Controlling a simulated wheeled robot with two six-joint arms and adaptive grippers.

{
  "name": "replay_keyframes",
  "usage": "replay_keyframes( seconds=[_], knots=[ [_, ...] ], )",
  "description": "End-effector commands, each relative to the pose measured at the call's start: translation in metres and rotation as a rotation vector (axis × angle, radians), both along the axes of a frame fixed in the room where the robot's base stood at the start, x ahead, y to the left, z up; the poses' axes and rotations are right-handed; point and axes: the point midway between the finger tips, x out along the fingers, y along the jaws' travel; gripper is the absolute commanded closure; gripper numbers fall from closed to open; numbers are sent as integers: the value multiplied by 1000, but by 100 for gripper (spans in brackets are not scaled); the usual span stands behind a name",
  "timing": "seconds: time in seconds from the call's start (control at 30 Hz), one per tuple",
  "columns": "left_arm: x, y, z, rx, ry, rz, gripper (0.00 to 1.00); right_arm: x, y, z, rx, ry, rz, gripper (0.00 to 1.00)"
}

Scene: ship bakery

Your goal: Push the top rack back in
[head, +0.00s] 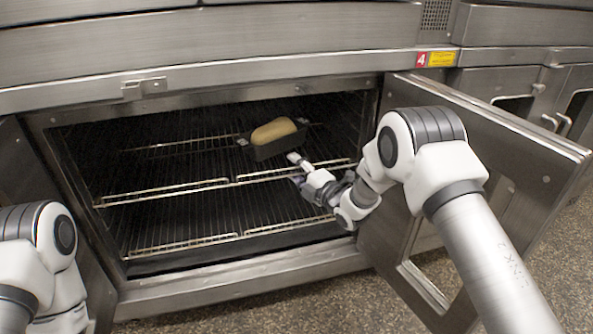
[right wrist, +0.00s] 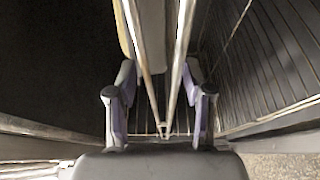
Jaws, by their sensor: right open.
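The top rack (head: 180,188) is a wire shelf with a bright front bar inside the open oven. A dark loaf pan (head: 268,152) holding a tan loaf (head: 273,130) sits on it, right of the middle. My right gripper (head: 296,169) is open at the rack's front bar, just below and in front of the pan. In the right wrist view, bright rack bars (right wrist: 183,55) run between the spread fingers (right wrist: 160,103); I cannot tell whether they touch. Part of the tan loaf (right wrist: 125,35) shows there at the top. My left gripper is out of view.
A lower rack (head: 185,246) lies below, empty where it shows. The open oven door (head: 480,165) stands at the right, close behind my right arm. The oven's side walls bound the opening. Speckled floor (head: 250,313) shows in front.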

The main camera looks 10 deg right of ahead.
Motion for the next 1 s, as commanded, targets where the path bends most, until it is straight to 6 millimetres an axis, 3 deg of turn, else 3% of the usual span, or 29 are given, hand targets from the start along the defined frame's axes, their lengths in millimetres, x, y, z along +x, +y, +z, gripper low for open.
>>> replay_keyframes(
  seconds=[0.37,0.8,1.0],
  knots=[
    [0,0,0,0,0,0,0,-8,-3,-3,-1,6,1,45],
    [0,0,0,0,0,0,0,-97,-44,-2,2,6,0,45],
    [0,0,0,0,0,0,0,-110,-49,-2,0,2,2,45]
  ],
)
